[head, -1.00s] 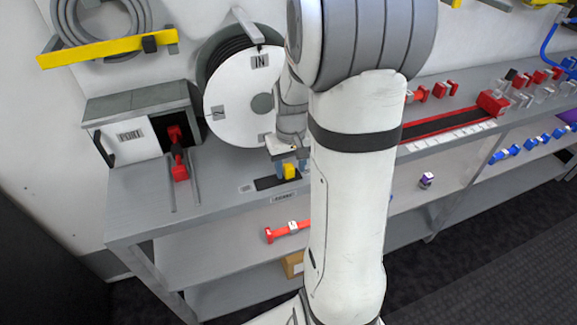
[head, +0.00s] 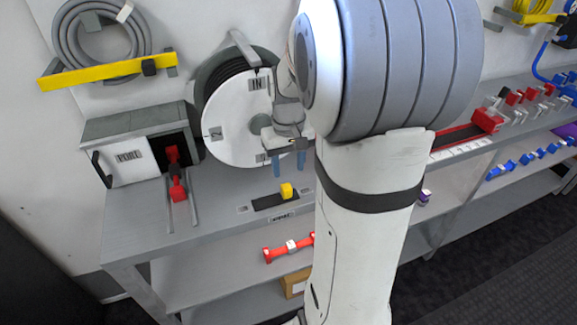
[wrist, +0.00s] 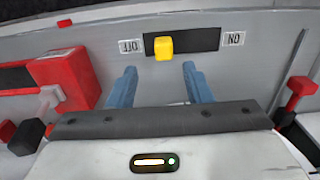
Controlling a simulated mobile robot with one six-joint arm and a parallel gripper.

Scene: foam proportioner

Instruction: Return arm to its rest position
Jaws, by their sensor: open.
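My gripper (head: 289,167) is in front of the white hose reel disc, above the bench, with its blue fingers pointing down. In the wrist view its two blue fingers (wrist: 157,84) stand apart with nothing between them. The yellow switch knob (head: 286,190) sits on its black slot plate on the bench, below and apart from the fingers. In the wrist view the yellow knob (wrist: 164,47) lies beyond the fingertips, between labels reading OFF and ON, nearer the OFF label. My arm hides part of the bench.
A box labelled PORT (head: 130,155) with a red fitting (head: 177,183) on rails stands at left. The reel (head: 235,120) is close behind my gripper. A red bar (head: 288,247) lies on the shelf below. Red and blue parts fill the right side.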

